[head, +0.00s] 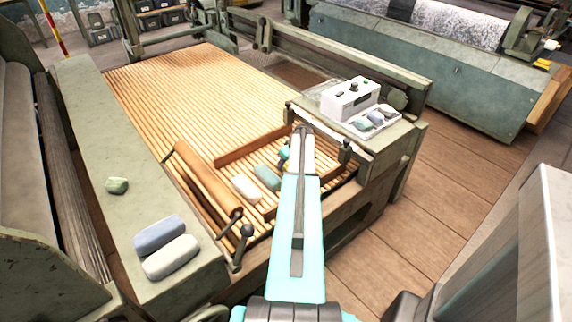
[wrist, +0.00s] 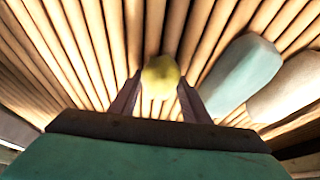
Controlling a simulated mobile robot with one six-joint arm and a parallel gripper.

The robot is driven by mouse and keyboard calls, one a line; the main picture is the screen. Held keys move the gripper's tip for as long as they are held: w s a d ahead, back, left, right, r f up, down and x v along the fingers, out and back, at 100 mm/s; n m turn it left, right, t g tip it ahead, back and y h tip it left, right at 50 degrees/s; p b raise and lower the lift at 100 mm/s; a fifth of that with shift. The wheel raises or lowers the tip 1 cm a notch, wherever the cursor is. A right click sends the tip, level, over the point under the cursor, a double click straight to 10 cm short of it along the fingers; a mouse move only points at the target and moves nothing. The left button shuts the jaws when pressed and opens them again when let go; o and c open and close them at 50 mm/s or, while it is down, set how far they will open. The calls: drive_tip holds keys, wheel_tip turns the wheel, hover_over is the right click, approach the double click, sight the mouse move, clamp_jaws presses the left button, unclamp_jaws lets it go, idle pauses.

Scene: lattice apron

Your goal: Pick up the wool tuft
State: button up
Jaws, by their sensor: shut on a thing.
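The wool tuft (wrist: 161,72) is a small yellow-green lump in the wrist view. It sits between the two fingertips of my gripper (wrist: 160,84), which is shut on it. The slats of the lattice apron (wrist: 110,45) lie behind and below it. I cannot tell whether the tuft still touches them. In the head view, my arm covers most of the gripper and the tuft, over the near right part of the apron (head: 180,90).
A teal-grey block (head: 267,177) and a white block (head: 246,188) lie on the slats left of my gripper. Wooden rails (head: 250,147) and a brown roller (head: 205,185) border this area. A white control box (head: 350,99) stands on the right frame.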

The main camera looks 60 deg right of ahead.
wheel_tip(320, 180, up, 10)
drive_tip(key=shift+f+b, duration=0.15)
drive_tip(key=shift+b, duration=0.15)
idle(0.5)
idle(0.3)
